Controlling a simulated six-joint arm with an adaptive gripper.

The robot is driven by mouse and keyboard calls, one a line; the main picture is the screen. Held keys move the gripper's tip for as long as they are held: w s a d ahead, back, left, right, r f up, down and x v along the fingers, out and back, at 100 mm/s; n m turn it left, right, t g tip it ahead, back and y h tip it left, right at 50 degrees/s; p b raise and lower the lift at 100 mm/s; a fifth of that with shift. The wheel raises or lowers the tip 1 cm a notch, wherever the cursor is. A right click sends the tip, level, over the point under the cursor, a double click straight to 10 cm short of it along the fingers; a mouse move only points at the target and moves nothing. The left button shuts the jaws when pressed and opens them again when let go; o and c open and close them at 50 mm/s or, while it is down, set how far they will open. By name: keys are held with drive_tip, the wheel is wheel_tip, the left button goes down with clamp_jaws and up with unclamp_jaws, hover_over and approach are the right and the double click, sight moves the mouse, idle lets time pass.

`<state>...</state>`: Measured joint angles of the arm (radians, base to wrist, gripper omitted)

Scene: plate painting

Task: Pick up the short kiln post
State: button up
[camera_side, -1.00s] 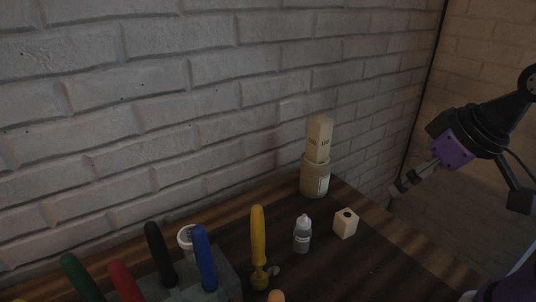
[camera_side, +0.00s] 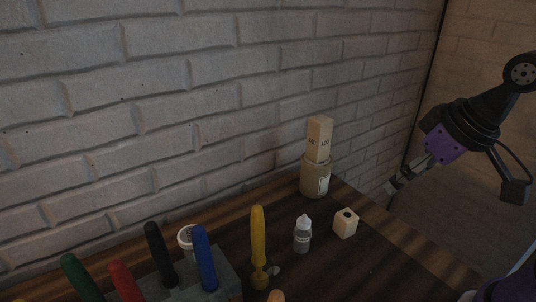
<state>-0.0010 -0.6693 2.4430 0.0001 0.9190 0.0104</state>
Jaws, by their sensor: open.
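The short kiln post (camera_side: 345,224) looks like a small cream block with a dark round mark on its top face. It stands on the dark wooden table, right of the small dropper bottle. A taller cream post (camera_side: 319,139) with markings on its side stands upright in or on a beige jar at the back. My gripper (camera_side: 391,188) is at the right, above the table's right edge and apart from the short post. It points down and left, with nothing seen in it. Its fingers are small and dark here.
The dropper bottle (camera_side: 302,234) stands close to the left of the short post. The beige jar (camera_side: 314,179) is behind. A yellow-handled tool (camera_side: 257,235) stands further left. Several coloured handles, including a blue one (camera_side: 205,258), stand in a grey holder at the front left. The right table side is clear.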

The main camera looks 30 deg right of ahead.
sight(347, 214)
drive_tip(key=w+f+g, duration=0.1)
drive_tip(key=w+f, duration=0.1)
drive_tip(key=w, duration=0.1)
drive_tip(key=w+f+g, duration=0.1)
drive_tip(key=w+g, duration=0.1)
drive_tip(key=w, duration=0.1)
drive_tip(key=w+f+m+g, duration=0.1)
drive_tip(key=w+f+g, duration=0.1)
drive_tip(key=shift+w+a+f, duration=0.2)
drive_tip(key=shift+w+f, duration=0.1)
drive_tip(key=shift+w, duration=0.1)
wheel_tip(347, 214, down, 10)
drive_tip(key=shift+w+f, duration=0.1)
drive_tip(key=shift+f, duration=0.1)
clamp_jaws()
